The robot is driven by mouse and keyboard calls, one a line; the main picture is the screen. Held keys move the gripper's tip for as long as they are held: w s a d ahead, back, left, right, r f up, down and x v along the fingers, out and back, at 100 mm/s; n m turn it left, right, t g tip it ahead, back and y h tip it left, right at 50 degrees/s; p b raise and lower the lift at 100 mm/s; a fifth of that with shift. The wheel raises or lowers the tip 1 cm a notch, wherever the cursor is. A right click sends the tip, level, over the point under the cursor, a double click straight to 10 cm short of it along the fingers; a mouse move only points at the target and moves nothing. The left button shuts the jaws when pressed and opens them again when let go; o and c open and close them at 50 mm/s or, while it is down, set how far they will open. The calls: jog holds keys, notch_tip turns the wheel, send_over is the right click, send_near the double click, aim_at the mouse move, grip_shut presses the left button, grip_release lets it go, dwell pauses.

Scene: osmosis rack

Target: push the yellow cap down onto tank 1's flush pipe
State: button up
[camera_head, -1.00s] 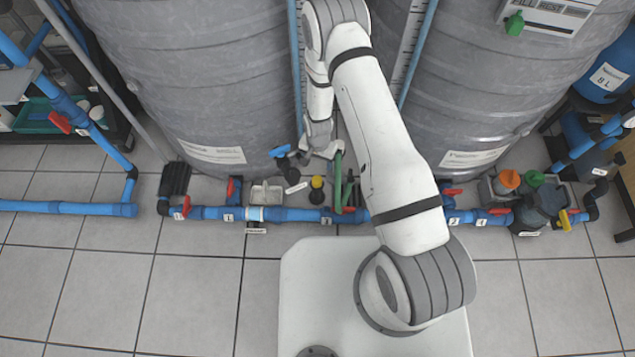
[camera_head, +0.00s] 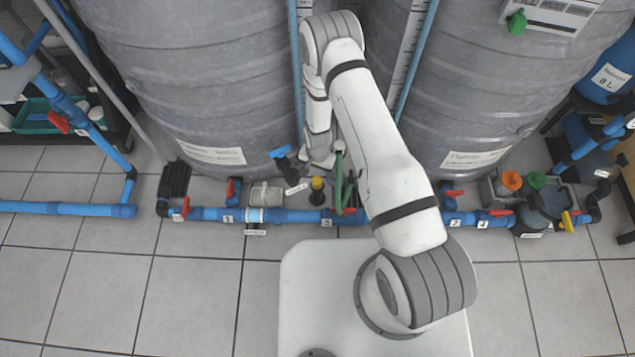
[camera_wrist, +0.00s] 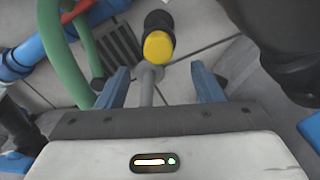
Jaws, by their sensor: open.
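The yellow cap (camera_head: 317,183) sits on a short black fitting at the blue floor pipe, between the two grey tanks. In the wrist view the yellow cap (camera_wrist: 158,47) lies just beyond the fingertips, with a black cylinder behind it and a grey rod below it. My gripper (camera_wrist: 161,80) is open, its two blue fingers apart and nothing held between them. The cap shows centred between the fingers but ahead of them. In the head view the gripper is mostly hidden near the left tank's base. I cannot tell how far the cap is seated.
A green hose (camera_head: 339,178) stands close right of the cap, and also shows in the wrist view (camera_wrist: 66,50). A blue valve with a white tag (camera_head: 297,189) is close left. The blue pipe (camera_head: 285,215) with red handles runs in front. Grey tanks (camera_head: 210,90) flank the arm.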

aim_at(317, 181)
jog(key=f, duration=0.1)
jog(key=f+b, duration=0.1)
jog(key=f, duration=0.1)
jog(key=s+f+b, duration=0.1)
jog(key=f, duration=0.1)
jog(key=shift+a+f, duration=0.1)
jog(key=shift+f, duration=0.05)
jog(key=shift+w, duration=0.1)
jog(key=c, duration=1)
notch_tip(317, 181, up, 10)
jog(key=p, duration=0.3)
